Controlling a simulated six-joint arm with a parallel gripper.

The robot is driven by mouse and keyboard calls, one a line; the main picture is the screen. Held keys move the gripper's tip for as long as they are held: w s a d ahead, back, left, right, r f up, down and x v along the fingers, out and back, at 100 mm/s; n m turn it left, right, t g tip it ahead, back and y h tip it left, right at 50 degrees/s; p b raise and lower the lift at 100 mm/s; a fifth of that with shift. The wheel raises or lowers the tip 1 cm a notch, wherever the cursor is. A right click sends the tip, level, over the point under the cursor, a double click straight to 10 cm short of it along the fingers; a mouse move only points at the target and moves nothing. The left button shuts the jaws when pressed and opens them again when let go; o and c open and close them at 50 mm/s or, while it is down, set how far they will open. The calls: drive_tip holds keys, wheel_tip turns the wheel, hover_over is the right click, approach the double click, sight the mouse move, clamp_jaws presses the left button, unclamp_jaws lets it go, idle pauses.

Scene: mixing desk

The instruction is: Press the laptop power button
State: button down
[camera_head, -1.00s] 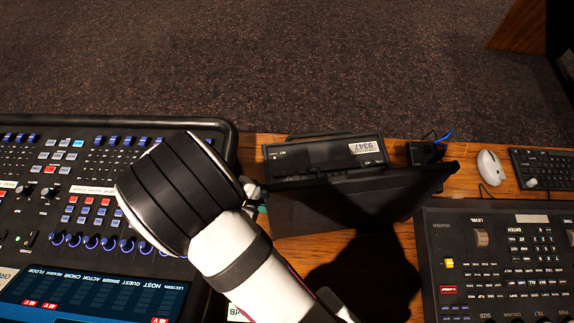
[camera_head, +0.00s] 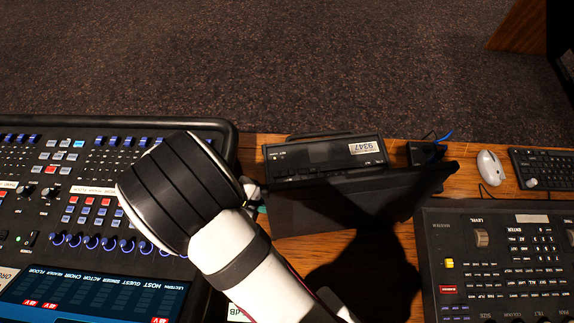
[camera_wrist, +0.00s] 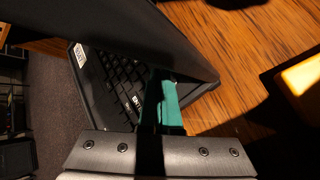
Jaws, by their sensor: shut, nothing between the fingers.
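The laptop stands open; its dark lid (camera_head: 325,207) shows in the head view right of my arm. In the wrist view its black keyboard (camera_wrist: 115,78) lies under the dark lid (camera_wrist: 150,35), which cuts across the top. My gripper (camera_wrist: 165,85) is shut and empty, its teal-padded fingers reaching over the keyboard's near right edge. I cannot tell whether the fingertips touch it. In the head view only a little of the gripper (camera_head: 257,194) shows past my wrist, at the lid's left end. I cannot make out the power button.
A mixing console (camera_head: 75,190) is at the left, close under my wrist. A control panel (camera_head: 500,255), a white mouse (camera_head: 490,167) and a keyboard (camera_head: 545,170) are at the right. Some wooden desk is bare between them.

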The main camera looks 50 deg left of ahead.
drive_tip(key=shift+s+a+f, duration=0.25)
drive_tip(key=shift+a+f, duration=0.05)
drive_tip(key=shift+f, duration=0.3)
drive_tip(key=shift+r, duration=0.5)
drive_tip(key=shift+w+d+r, duration=0.1)
drive_tip(key=shift+r, duration=1.95)
